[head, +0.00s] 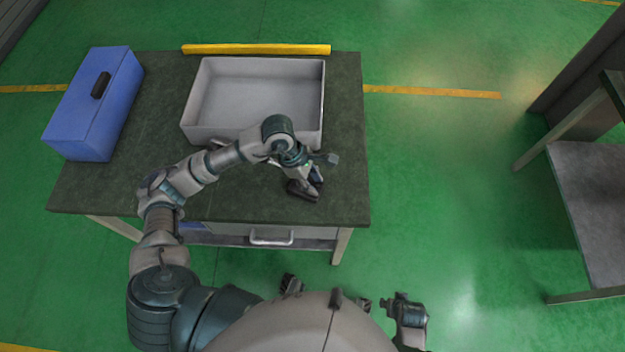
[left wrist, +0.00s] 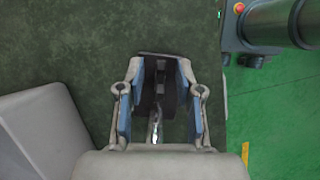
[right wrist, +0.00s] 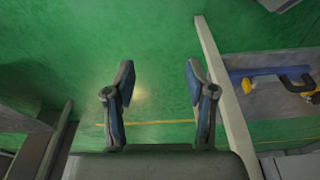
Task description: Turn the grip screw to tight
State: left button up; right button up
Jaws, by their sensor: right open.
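In the head view my left gripper (head: 305,182) is over the front right of the dark table, at a black part (head: 300,191). In the left wrist view the fingers (left wrist: 160,72) are partly closed, with the black part (left wrist: 161,88) filling the space between their tips; they appear to hold it. A small shiny metal piece (left wrist: 156,130) shows nearer the palm. I cannot make out which piece is the grip screw. My right gripper (head: 403,298) is off the table, low at the right; the right wrist view shows its fingers (right wrist: 158,72) apart and empty.
A grey open bin (head: 255,90) stands at the back of the table (head: 345,150), behind my left gripper. A blue case (head: 95,105) lies at the left, a yellow bar (head: 255,49) along the back edge. Another grey table (head: 590,200) stands far right across open floor.

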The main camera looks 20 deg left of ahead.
pick_arm(q)
jog(key=shift+a, duration=0.2)
grip_shut()
jog(key=shift+a, duration=0.3)
jog(key=shift+f, duration=0.1)
jog(key=shift+m+b, duration=0.5)
jog(key=shift+b, duration=0.05)
jog(key=shift+d, duration=0.2)
pick_arm(e)
jog(key=r, duration=0.3)
jog(key=shift+s+a, duration=0.1)
jog(key=shift+s, duration=0.15)
